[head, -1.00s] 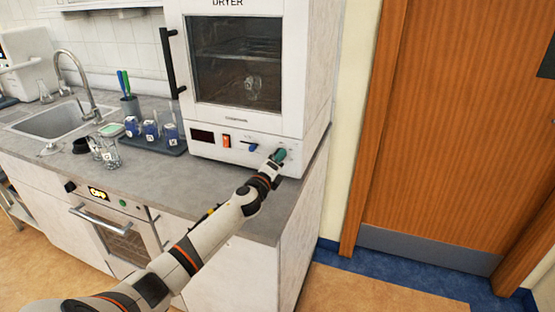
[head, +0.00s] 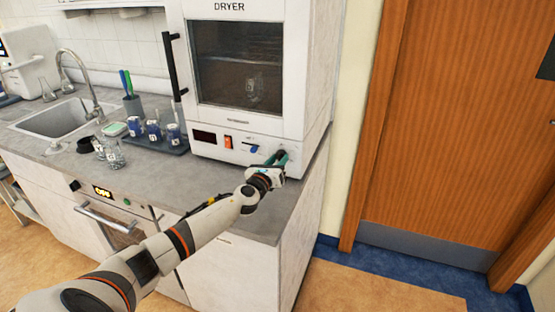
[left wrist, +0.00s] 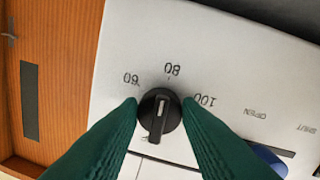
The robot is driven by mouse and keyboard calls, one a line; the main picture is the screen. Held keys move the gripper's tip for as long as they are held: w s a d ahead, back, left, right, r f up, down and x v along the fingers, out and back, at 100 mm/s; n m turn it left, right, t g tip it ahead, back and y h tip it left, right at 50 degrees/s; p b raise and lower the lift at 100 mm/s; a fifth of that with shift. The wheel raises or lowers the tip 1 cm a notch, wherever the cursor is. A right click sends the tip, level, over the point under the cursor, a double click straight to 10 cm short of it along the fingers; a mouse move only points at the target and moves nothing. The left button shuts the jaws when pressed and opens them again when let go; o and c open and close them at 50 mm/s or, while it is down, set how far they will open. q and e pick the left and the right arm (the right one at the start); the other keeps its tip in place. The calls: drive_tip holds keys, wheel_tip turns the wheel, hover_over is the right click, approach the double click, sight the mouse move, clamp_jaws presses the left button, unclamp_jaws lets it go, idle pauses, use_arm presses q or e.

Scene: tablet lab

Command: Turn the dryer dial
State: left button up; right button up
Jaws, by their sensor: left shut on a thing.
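The white dryer (head: 268,121) stands on the counter, with its front panel below the glass door. In the left wrist view the round black dial (left wrist: 160,114) has a white mark, and the numbers 60, 80 and 100 appear upside down around its upper side. The white mark lies roughly in line with 80. My left gripper (head: 276,160) is at the panel's right end. In the left wrist view its green fingers (left wrist: 160,113) are shut on the dial from both sides. The gripper hides the dial in the head view. My right gripper is not in view.
A blue slider (head: 253,149) and a red switch (head: 228,142) sit left of the dial. A dark tray (head: 172,150) with several blue-labelled containers stands left of the dryer. The dryer door handle (head: 174,65) sticks out at the left.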

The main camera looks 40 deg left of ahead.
use_arm(q)
drive_tip(key=shift+m, duration=0.5)
drive_tip(key=o, duration=1)
drive_tip(key=s, duration=0.3)
drive_tip(key=s+d, duration=0.1)
drive_tip(key=s, duration=0.6)
drive_tip(key=shift+s+d+f, duration=0.1)
drive_tip(key=shift+s+d, duration=0.35)
drive_tip(key=shift+s, duration=0.5)
